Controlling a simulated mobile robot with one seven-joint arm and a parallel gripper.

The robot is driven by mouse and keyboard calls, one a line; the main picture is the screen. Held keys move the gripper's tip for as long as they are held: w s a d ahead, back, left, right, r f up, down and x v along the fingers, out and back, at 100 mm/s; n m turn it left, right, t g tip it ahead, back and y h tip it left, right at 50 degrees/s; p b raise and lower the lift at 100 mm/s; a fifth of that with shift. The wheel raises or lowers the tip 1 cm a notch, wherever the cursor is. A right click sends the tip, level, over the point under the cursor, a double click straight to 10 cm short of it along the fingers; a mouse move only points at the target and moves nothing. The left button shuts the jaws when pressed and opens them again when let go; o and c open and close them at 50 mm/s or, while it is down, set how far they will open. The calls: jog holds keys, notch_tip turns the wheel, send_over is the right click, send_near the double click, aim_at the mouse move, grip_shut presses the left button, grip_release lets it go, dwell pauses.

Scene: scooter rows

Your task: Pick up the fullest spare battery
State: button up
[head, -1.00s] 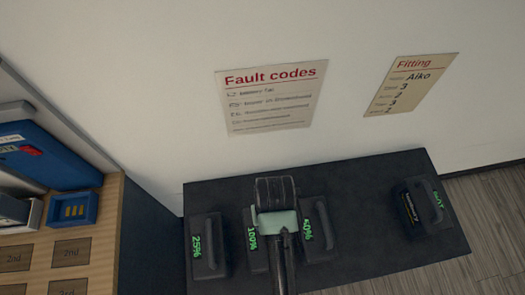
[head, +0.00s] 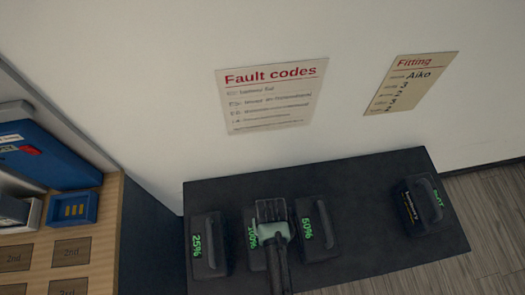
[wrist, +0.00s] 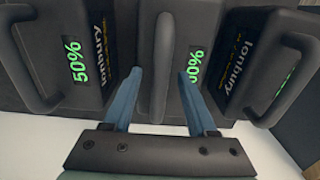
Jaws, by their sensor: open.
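Several dark spare batteries with top handles and green charge labels stand on a dark bench (head: 350,180). The 100% battery (head: 250,252) is second from left in the head view, its label partly covered by my gripper (head: 271,212). In the wrist view its handle (wrist: 161,50) rises between the two blue fingers of my open gripper (wrist: 159,80), apart from both; the right finger hides part of its label. The 25% battery (head: 209,246) is to its left. The 50% battery (head: 318,232) is to its right, and shows at left in the wrist view (wrist: 60,35).
Another battery (head: 424,207) stands apart at the bench's right; its label is unreadable. The bench between is clear. A wooden-topped unit with a blue box (head: 45,158) is at left. Fault codes (head: 275,97) and Fitting (head: 411,84) sheets hang on the wall behind.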

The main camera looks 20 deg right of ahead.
jog(key=shift+f, duration=0.1)
grip_shut()
dwell(1.3)
jog(key=shift+w, duration=0.2)
